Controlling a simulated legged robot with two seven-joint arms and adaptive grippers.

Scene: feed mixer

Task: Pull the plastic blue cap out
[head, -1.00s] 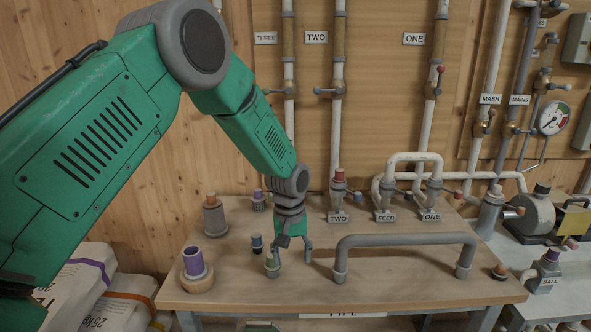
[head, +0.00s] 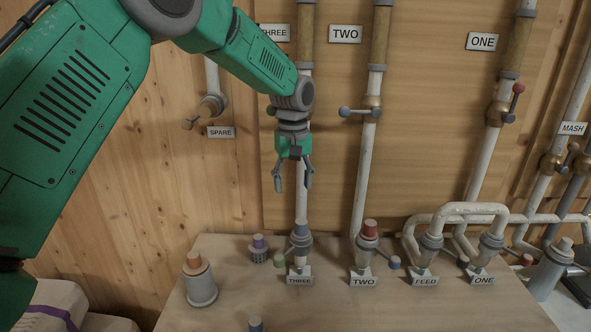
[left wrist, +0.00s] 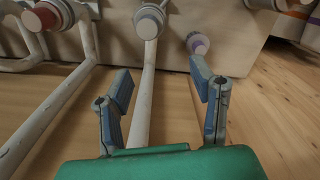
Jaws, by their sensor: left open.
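A fitting with a dull blue-grey cap (head: 301,230) stands upright behind the sign THREE on the table, at the foot of a white pipe. A round pale cap with a bluish rim (left wrist: 150,20) shows at the top middle of the left wrist view, and looks like the same fitting. My left gripper (head: 292,183) is open and empty, fingers pointing down, above this fitting and in front of its pipe. Its two spread fingers show in the left wrist view (left wrist: 160,82), apart from the cap. My right gripper is not in view.
A red-capped fitting (head: 370,230) stands at TWO, right of THREE. An orange-topped grey cylinder (head: 200,280) and a small purple-topped piece (head: 258,248) stand to the left. White looped pipes (head: 455,212) rise at FEED and ONE. The table (head: 330,310) is mostly bare in front.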

